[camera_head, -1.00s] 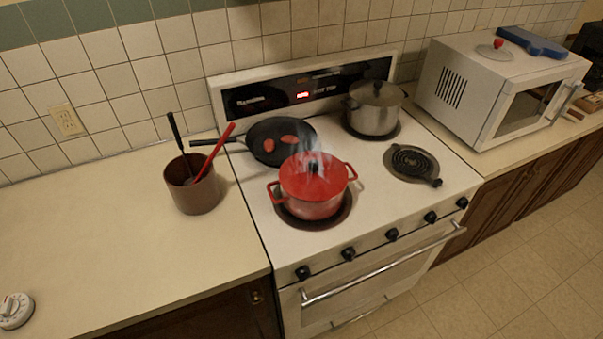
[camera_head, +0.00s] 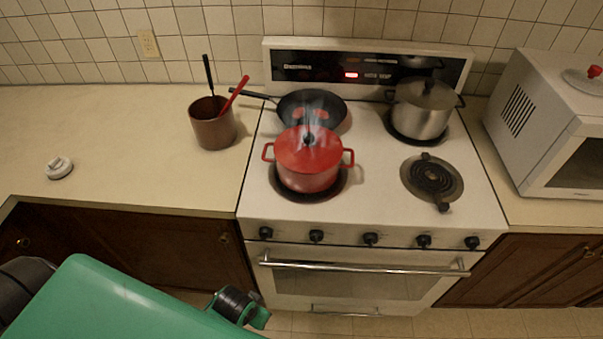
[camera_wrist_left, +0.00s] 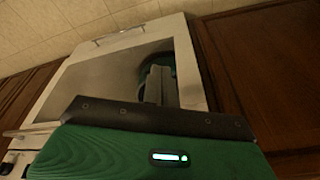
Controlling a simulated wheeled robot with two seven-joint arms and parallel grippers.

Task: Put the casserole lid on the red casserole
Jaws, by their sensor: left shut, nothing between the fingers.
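The red casserole (camera_head: 308,178) stands on the front left burner. Another lid (camera_head: 583,82), pale with a red knob, lies on the microwave at the right edge. My green left arm fills the lower left of the head view, well short of the casserole. In the left wrist view my left gripper (camera_wrist_left: 157,82) is shut and empty in front of the oven door. My right gripper is not in view.
A dark frying pan (camera_head: 313,108) sits behind the casserole and a steel pot (camera_head: 421,112) at the back right. The front right burner (camera_head: 432,178) is bare. A brown utensil crock (camera_head: 212,128) and a white timer (camera_head: 59,168) stand on the left counter. The microwave (camera_head: 553,125) stands right.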

